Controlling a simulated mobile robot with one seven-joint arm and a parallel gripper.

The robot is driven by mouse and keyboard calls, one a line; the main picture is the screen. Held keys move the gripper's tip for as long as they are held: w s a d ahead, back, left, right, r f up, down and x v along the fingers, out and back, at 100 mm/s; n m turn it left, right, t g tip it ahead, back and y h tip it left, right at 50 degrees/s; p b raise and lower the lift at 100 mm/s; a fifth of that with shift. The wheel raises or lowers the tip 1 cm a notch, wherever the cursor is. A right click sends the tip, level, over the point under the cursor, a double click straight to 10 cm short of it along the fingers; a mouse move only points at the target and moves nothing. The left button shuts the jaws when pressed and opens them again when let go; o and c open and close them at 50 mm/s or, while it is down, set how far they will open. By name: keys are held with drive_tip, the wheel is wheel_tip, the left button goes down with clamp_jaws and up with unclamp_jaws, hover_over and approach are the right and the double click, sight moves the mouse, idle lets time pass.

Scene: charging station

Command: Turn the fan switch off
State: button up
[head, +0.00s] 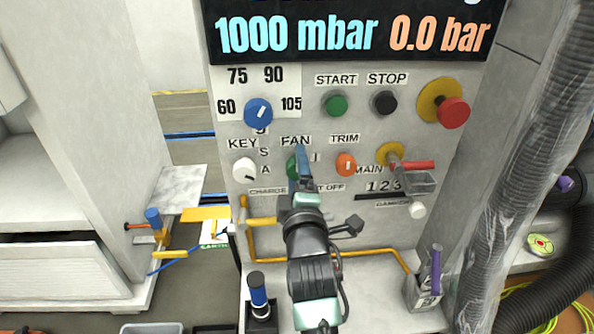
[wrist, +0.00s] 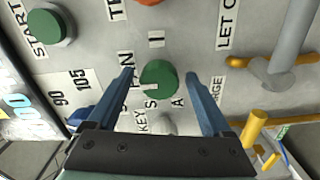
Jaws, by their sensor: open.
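The fan switch is a green round knob (wrist: 159,80) on the grey panel, under the FAN label in the head view, where it is partly covered (head: 291,168). In the wrist view a small white mark shows near its lower edge, and an "I" label (wrist: 156,40) sits above it. My gripper (head: 301,163) is open in front of the panel at the knob. In the wrist view its two blue fingers (wrist: 159,78) stand on either side of the knob, with a gap visible on both sides. I cannot tell how deep the tips reach.
The white key knob (head: 244,170) is left of the fan switch and the orange trim knob (head: 346,164) is right. A blue dial (head: 258,112), green start button (head: 336,104) and black stop button (head: 384,102) are above. A red-handled main switch (head: 412,165) is further right. Yellow pipes (head: 375,253) run below.

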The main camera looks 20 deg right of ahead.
drive_tip(key=b+v, duration=0.2)
drive_tip(key=v, duration=1.1)
drive_tip(key=shift+r, duration=0.1)
drive_tip(key=a+r+m+t+y+p, duration=0.1)
drive_tip(key=a+r+m+t, duration=0.15)
drive_tip(key=r, duration=0.65)
drive_tip(key=a+r+m+t+y+p, duration=0.1)
drive_tip(key=a+r+p, duration=0.15)
drive_tip(key=r, duration=0.65)
drive_tip(key=a+r+m+t+y+p, duration=0.15)
drive_tip(key=a+r, duration=0.25)
drive_tip(key=r, duration=0.5)
drive_tip(key=s+a+r+m+t+p, duration=0.1)
drive_tip(key=s+a+r+m+t, duration=0.1)
drive_tip(key=r, duration=0.7)
drive_tip(key=s+a+r+m+t+y+p, duration=0.1)
drive_tip(key=s+a+r+m+t, duration=0.2)
drive_tip(key=r, duration=0.6)
drive_tip(key=s+a+m, duration=0.1)
drive_tip(key=s+m, duration=0.1)
drive_tip(key=s, duration=0.1)
drive_tip(key=shift+s+r+m, duration=0.3)
drive_tip(key=shift+m, duration=0.1)
drive_tip(key=shift+y, duration=0.25)
